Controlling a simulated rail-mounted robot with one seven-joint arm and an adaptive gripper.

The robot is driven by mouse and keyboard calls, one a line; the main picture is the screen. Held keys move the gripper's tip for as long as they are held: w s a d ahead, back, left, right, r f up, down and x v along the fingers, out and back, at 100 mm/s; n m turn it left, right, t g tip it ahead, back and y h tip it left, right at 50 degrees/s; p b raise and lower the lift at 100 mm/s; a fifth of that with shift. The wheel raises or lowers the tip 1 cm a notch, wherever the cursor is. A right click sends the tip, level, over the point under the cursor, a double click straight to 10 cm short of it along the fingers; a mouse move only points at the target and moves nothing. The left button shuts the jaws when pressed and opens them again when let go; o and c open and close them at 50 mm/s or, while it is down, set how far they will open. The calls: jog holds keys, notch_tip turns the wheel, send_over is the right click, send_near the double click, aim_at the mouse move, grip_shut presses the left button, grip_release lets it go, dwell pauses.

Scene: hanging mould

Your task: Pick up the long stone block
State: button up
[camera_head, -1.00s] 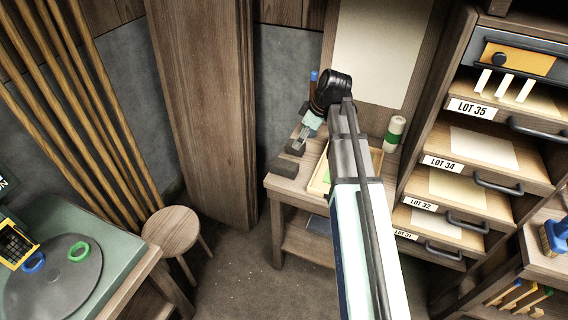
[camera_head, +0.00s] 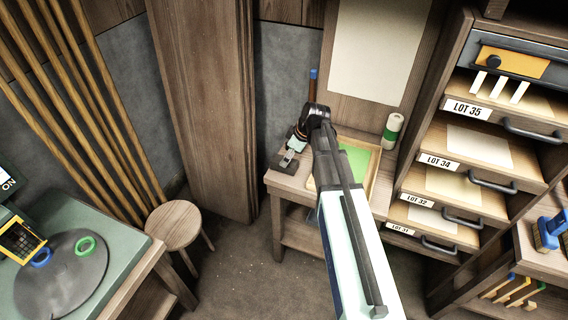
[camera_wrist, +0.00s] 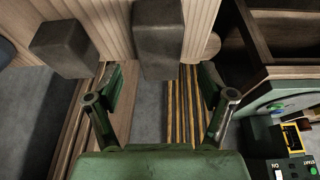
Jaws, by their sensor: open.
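In the wrist view, a dark grey stone block (camera_wrist: 158,38) lies ahead between the two fingers of my gripper (camera_wrist: 160,75); it looks like the longer one, and its far end reaches the top edge of the picture. A shorter, squarer grey stone block (camera_wrist: 62,50) lies to the left, outside the fingers. My gripper is open and empty, with a gap on each side of the middle block. In the head view, my gripper (camera_head: 290,158) is low over the bench's left end, close to a dark block (camera_head: 285,165); it hides the other blocks there.
The wooden bench (camera_head: 290,183) carries a tray with a green sheet (camera_head: 355,160), a white-and-green bottle (camera_head: 392,130) and an upright blue-tipped tool (camera_head: 312,82) near my wrist. A drawer cabinet (camera_head: 470,148) stands right. A stool (camera_head: 173,222) stands left on open floor.

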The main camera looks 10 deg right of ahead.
jog(key=shift+p+x, duration=1.2)
jog(key=shift+x, duration=1.05)
jog(key=shift+f, duration=0.45)
jog(key=shift+f+b, duration=0.2)
jog(key=shift+b, duration=0.1)
grip_shut()
